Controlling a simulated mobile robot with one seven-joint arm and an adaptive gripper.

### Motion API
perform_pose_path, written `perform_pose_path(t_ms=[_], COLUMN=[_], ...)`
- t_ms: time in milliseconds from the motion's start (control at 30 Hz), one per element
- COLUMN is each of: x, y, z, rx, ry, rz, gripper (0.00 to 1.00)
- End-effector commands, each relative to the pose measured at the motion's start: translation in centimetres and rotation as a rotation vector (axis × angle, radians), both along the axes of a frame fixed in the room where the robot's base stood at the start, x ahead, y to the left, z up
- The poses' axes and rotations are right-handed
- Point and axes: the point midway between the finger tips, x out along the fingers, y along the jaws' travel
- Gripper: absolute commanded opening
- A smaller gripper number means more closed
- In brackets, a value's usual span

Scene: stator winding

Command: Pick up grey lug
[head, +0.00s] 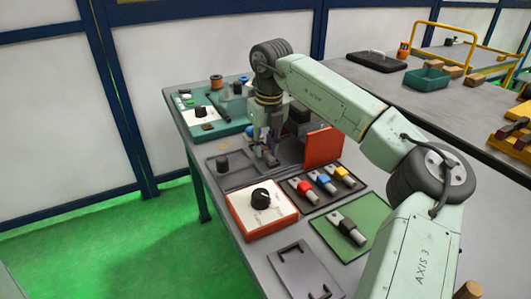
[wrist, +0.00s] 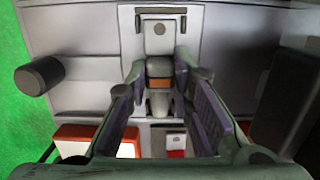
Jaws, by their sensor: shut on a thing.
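My gripper (head: 264,138) points down over the grey plate (head: 232,177) at the middle of the bench. In the wrist view the gripper (wrist: 160,75) has its two fingers closed on either side of the grey lug (wrist: 159,67). The lug has a flat pale tongue with a hole, a grey body and an orange band. In the head view the lug (head: 269,158) is small and partly hidden by the fingers. I cannot tell whether it touches the surface below.
A dark tray (head: 316,206) holds red, blue and yellow lugs. A green mat (head: 328,231) bears a black lug. An orange-red upright panel (head: 323,147) stands close right of the gripper. A red-edged box with a black knob (head: 261,200) and a dark knob (head: 222,163) stand nearby.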

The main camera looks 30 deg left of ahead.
Motion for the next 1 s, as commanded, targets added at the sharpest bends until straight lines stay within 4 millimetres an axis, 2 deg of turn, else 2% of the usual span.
perform_pose_path(t_ms=[267, 467, 800, 1000], x=[0.0, 0.0, 0.0, 0.0], y=[0.0, 0.1, 0.1, 0.1], z=[0.5, 2.8, 10.9, 15.0], rx=[0.001, 0.001, 0.001, 0.001], ry=[0.000, -0.003, -0.005, -0.003], rz=[-0.001, -0.001, -0.002, -0.002], gripper=[0.00, 0.00, 0.00, 0.00])
